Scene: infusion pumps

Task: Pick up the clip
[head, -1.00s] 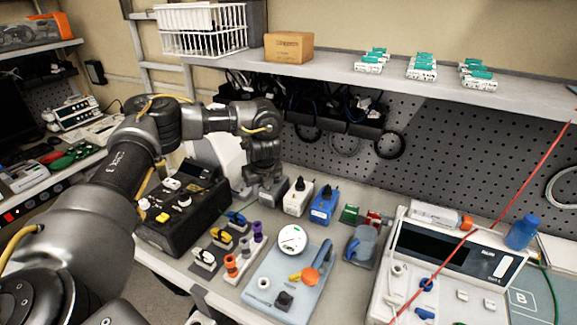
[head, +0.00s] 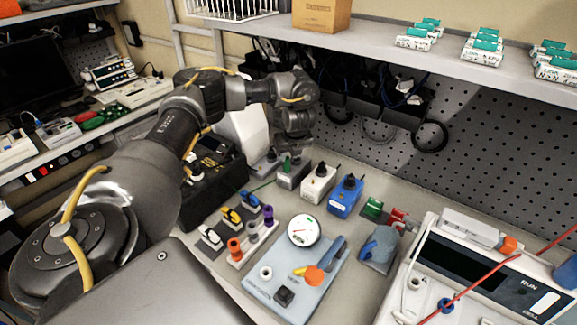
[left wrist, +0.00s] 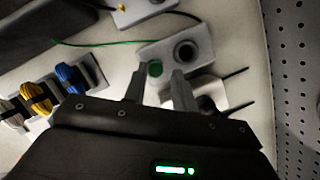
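Several small parts could be the clip, and I cannot tell which is meant. A green clip-like piece (head: 373,207) and a red one (head: 398,217) lie on the bench right of the blue box. White (head: 210,237), yellow (head: 231,216) and blue (head: 249,201) pieces sit in a row at the left; they also show at the left of the left wrist view. My left gripper (head: 291,147) is above a grey box (head: 292,174) with a green-tipped part. My right gripper is out of view.
A white box (head: 317,184) and a blue box (head: 345,197) stand right of the grey box. A blue-grey panel with a dial (head: 303,230) lies in front. A dark case (head: 205,180) is at left, a large pump (head: 480,275) at right. A shelf (head: 380,48) overhangs behind.

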